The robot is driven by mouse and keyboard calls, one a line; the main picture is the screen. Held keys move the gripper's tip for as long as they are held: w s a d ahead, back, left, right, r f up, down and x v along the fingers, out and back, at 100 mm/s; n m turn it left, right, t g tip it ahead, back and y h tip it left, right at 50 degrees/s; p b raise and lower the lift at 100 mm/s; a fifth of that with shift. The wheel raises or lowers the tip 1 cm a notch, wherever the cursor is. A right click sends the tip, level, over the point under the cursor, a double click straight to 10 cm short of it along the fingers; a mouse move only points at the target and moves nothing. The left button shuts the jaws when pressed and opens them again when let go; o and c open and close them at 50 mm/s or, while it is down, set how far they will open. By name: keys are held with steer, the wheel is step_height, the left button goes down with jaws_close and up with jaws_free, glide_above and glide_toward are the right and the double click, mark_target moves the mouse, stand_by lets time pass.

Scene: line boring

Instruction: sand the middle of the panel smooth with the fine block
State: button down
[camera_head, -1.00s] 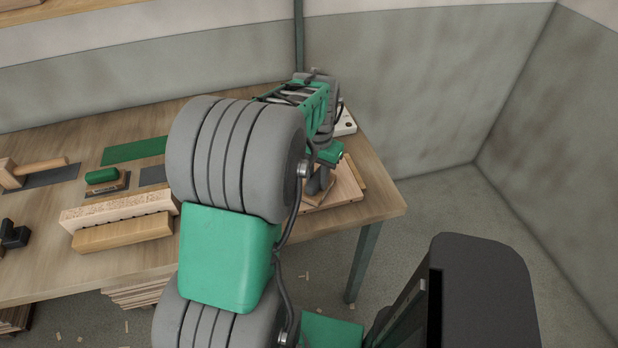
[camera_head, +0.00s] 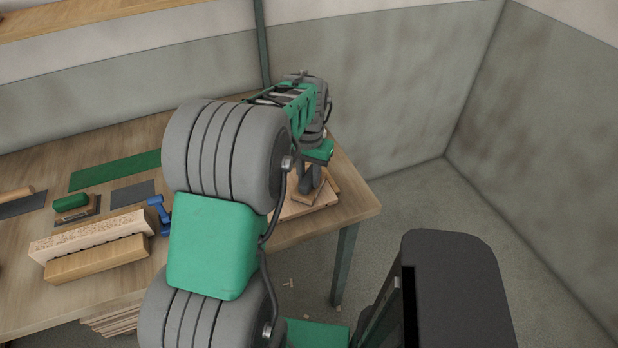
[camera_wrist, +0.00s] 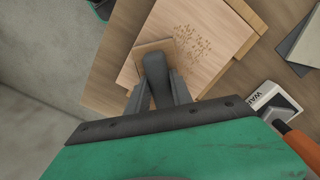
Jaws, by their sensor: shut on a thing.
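The pale wooden panel (camera_head: 288,211) lies near the right end of the bench. In the wrist view the panel (camera_wrist: 215,22) has a patch of brown specks (camera_wrist: 195,42) around its middle. My gripper (camera_wrist: 160,88) is shut on a sanding block (camera_wrist: 139,51) with a wooden base and a dark grip. The block is over the panel, beside and partly against the speckled patch. I cannot tell whether it touches the surface. In the head view my gripper (camera_head: 312,178) is over the panel, and my arm hides part of it. The block's grit is not visible.
A wooden strip (camera_wrist: 246,15) borders the panel. A white labelled box (camera_wrist: 273,100) and an orange-handled tool (camera_wrist: 299,144) are close by. A green-topped block (camera_head: 71,203), a blue object (camera_head: 160,214) and wooden bars (camera_head: 95,258) lie left on the bench. The bench ends just right of the panel.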

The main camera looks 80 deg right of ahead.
steer(key=shift+w+d+f, duration=0.1)
steer(key=shift+w+d, duration=0.35)
steer(key=shift+d, duration=0.3)
steer(key=shift+w+d, duration=0.4)
steer(key=shift+d, duration=0.3)
steer(key=shift+w+a+f, duration=0.1)
steer(key=shift+w+a, duration=0.6)
steer(key=shift+w, duration=0.45)
steer(key=shift+w+a+f, duration=0.1)
steer(key=shift+w+a, duration=0.65)
steer(key=shift+w, duration=0.35)
steer(key=shift+w+a, duration=0.7)
steer(key=shift+w, duration=0.45)
steer(key=shift+a+f, duration=0.1)
steer(key=shift+s+a, duration=0.15)
steer(key=shift+a, duration=0.1)
steer(key=shift+s+a+r, duration=0.1)
steer(key=shift+s+a, duration=0.35)
steer(key=shift+a, duration=0.3)
steer(key=shift+s+a+r, duration=0.1)
steer(key=shift+s+a, duration=0.3)
steer(key=shift+a, duration=0.35)
